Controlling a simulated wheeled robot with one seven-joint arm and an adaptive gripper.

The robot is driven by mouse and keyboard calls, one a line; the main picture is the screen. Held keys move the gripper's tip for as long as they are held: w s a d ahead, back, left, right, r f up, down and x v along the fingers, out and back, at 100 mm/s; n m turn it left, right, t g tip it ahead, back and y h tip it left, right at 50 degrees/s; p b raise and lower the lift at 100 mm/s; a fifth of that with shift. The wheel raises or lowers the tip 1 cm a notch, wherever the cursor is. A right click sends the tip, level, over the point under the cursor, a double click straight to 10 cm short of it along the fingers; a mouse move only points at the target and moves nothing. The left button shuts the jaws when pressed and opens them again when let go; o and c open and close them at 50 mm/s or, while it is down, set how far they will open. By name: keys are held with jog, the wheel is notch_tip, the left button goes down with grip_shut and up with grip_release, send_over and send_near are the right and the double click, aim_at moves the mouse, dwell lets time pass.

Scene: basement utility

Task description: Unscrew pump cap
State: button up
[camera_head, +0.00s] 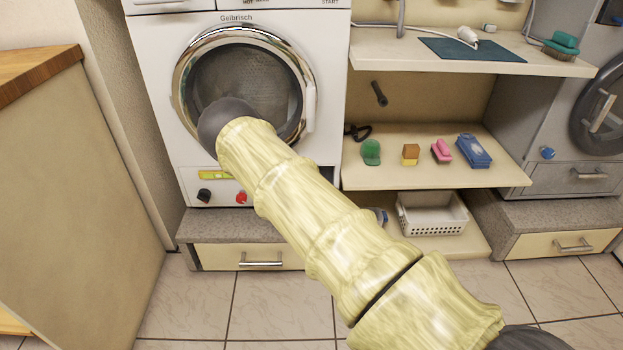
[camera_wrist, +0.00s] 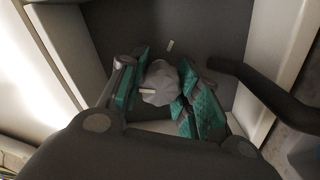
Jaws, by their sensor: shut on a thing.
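In the wrist view my gripper (camera_wrist: 166,95), with teal finger pads, is shut on a grey rounded pump cap (camera_wrist: 160,76). The cap has a short pale mark on it and sits between the two fingers. Behind it is a dark grey recessed surface (camera_wrist: 205,32) with another small pale mark above the cap. Whether the cap is still seated or loose I cannot tell. In the head view the washing machine (camera_head: 148,80) stands at the left, and my arm crosses in front of it. My gripper and the cap are hidden there.
A grey-topped drawer plinth (camera_head: 215,256) lies below. Shelves (camera_head: 400,180) with sponges stand right, a white basket (camera_head: 433,217) beneath. A cabinet (camera_head: 70,190) bounds the left.

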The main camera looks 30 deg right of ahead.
jog(key=o, duration=1.1)
jog(key=shift+c, duration=0.2)
jog(key=v, duration=1.2)
jog(key=shift+f, duration=0.15)
